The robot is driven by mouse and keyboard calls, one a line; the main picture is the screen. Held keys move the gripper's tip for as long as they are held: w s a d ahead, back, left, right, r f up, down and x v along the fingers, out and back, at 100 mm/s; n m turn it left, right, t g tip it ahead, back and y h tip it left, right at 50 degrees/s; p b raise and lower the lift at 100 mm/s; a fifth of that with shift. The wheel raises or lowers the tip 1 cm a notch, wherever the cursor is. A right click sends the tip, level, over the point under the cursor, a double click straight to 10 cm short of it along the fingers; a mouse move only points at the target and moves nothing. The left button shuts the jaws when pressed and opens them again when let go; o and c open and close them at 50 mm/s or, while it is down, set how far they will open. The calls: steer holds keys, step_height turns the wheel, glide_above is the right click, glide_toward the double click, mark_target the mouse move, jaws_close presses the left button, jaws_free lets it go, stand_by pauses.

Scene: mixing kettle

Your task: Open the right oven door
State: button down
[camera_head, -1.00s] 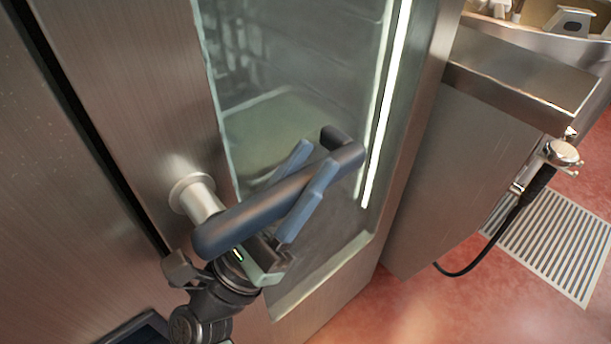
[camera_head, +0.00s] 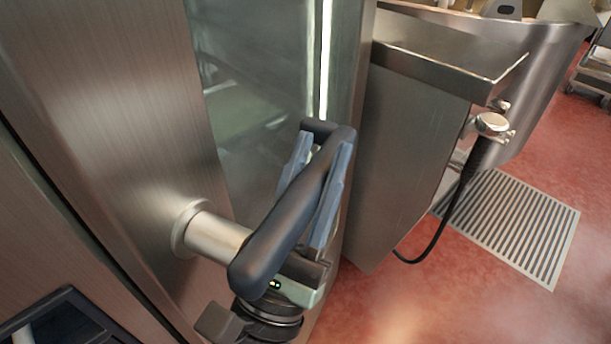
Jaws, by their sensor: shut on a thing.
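The oven door (camera_head: 130,110) is a brushed steel panel with a tall glass window (camera_head: 245,85), seen at a slant. Its black bar handle (camera_head: 275,235) stands out from the door on a round steel mount (camera_head: 212,238). My gripper (camera_head: 314,190) has its two blue-grey fingers on either side of the bar and is shut on it, near the bar's far end. The inside of the oven shows only dimly through the glass. The door's hinge is not clearly seen.
A steel cabinet (camera_head: 405,150) stands just right of the door. A tap fitting (camera_head: 490,125) with a black hose (camera_head: 440,235) hangs from its right side. A floor grate (camera_head: 515,225) lies in the red floor (camera_head: 400,310), which is bare at lower right.

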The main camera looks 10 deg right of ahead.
steer(key=d, duration=0.1)
steer(key=s+d, duration=0.1)
steer(key=d, duration=0.1)
steer(key=s+d, duration=0.1)
steer(key=shift+d+r+b, duration=0.2)
steer(key=shift+r+b, duration=0.05)
steer(key=shift+b, duration=0.1)
steer(key=c, duration=1)
jaws_free()
steer(key=o, duration=0.4)
steer(key=shift+s+d, duration=0.1)
steer(key=shift+d, duration=0.05)
steer(key=shift+o, duration=0.2)
steer(key=shift+f, duration=0.1)
steer(key=b+v, duration=0.4)
steer(key=v, duration=0.9)
steer(key=shift+f, duration=0.1)
